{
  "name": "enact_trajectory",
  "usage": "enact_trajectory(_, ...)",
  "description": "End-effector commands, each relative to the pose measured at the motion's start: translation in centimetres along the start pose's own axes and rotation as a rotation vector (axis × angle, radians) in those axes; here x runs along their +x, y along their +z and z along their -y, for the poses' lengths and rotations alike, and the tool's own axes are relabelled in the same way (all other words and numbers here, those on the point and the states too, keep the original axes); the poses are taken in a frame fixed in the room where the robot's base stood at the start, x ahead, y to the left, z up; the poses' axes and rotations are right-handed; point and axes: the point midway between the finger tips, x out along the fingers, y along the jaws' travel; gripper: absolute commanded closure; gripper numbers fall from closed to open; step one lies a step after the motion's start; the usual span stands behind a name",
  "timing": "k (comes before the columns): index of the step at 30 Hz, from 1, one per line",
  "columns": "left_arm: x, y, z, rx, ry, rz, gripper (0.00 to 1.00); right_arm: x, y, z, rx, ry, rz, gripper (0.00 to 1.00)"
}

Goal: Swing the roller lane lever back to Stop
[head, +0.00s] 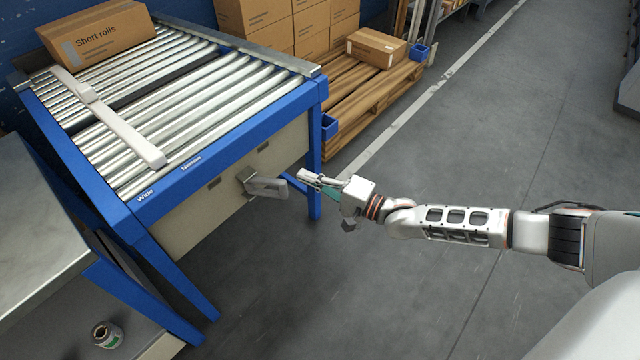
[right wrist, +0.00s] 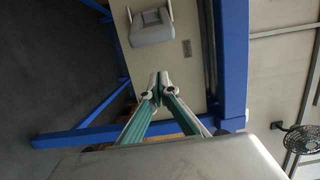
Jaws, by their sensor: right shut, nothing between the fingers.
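The lever (head: 264,186) is a grey handle on the beige side panel below the roller lane (head: 190,90). It stands out from the panel and points right in the head view. In the right wrist view the lever (right wrist: 150,25) is near the top, past my fingertips. My right gripper (head: 305,175) is shut and empty, just right of the lever's free end in the head view, apparently apart from it. In the right wrist view my right gripper (right wrist: 158,84) has its fingertips together. Any Stop mark is too small to read. My left gripper is out of view.
A white guide bar (head: 120,130) and a "Short rolls" box (head: 98,32) lie on the rollers. Blue legs (head: 314,160) hold the lane's frame. A wooden pallet (head: 365,85) with boxes stands behind. A small can (head: 106,334) is at lower left. Floor at right is clear.

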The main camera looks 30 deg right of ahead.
Motion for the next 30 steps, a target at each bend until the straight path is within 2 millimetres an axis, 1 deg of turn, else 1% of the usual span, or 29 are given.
enact_trajectory(1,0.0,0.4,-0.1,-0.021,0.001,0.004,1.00,0.7,0.1,-0.4,0.003,0.003,0.000,1.00)
enact_trajectory(5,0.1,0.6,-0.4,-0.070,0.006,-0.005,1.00,2.4,0.1,-0.3,0.003,0.002,0.000,1.00)
enact_trajectory(8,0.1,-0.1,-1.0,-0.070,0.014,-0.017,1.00,1.9,1.3,0.0,0.003,0.001,0.001,1.00)
enact_trajectory(15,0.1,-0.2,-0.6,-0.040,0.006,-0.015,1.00,1.2,3.3,0.1,0.002,-0.002,0.000,1.00)
enact_trajectory(19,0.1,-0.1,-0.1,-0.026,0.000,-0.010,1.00,1.0,3.7,0.1,0.001,-0.001,0.000,1.00)
enact_trajectory(30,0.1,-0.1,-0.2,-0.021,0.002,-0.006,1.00,1.0,3.8,0.1,0.000,-0.001,-0.001,1.00)
